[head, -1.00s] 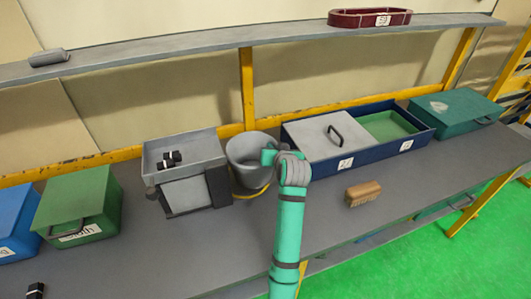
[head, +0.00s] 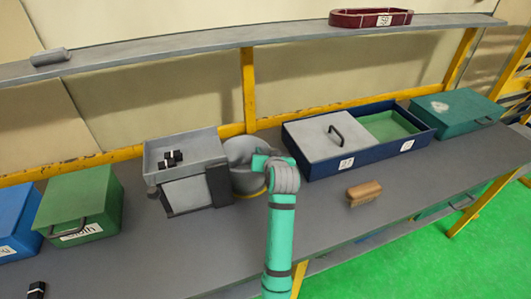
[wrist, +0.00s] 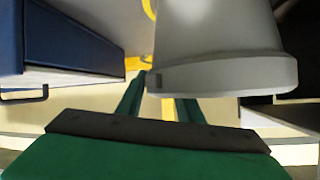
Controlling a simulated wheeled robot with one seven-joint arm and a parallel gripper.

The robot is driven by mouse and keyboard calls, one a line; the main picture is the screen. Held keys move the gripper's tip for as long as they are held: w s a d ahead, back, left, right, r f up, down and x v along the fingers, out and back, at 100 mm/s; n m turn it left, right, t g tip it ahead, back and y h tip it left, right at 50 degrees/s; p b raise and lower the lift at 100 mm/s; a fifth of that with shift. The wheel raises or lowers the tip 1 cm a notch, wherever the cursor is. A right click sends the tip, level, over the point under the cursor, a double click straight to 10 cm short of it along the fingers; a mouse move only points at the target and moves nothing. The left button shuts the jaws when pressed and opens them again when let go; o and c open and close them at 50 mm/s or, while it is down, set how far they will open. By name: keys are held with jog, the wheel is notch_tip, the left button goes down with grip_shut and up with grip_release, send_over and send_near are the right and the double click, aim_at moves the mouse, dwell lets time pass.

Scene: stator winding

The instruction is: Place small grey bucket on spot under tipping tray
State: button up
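The small grey bucket (head: 238,150) is on the bench, right beside the grey tipping tray (head: 190,150). Yellow edging (head: 262,192), seemingly of the marked spot, shows at its base. My gripper (head: 258,163) is at the bucket's right side, overlapping it in the head view. In the wrist view, which is upside down, the bucket (wrist: 220,40) fills the upper middle, rim downward. One finger shows left of the rim, and the other is partly hidden behind the bucket. The fingers look apart, but whether they clamp the bucket wall is hidden.
Small dark pieces (head: 170,158) lie in the tipping tray. A blue tray (head: 345,165) with a grey lid stands to the right and is close in the wrist view (wrist: 70,45). A brush (head: 364,193) lies in front of it. A green box (head: 80,205) stands left.

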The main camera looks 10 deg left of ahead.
jog(key=v, duration=1.1)
jog(key=shift+d, duration=0.15)
jog(key=shift+r, duration=0.1)
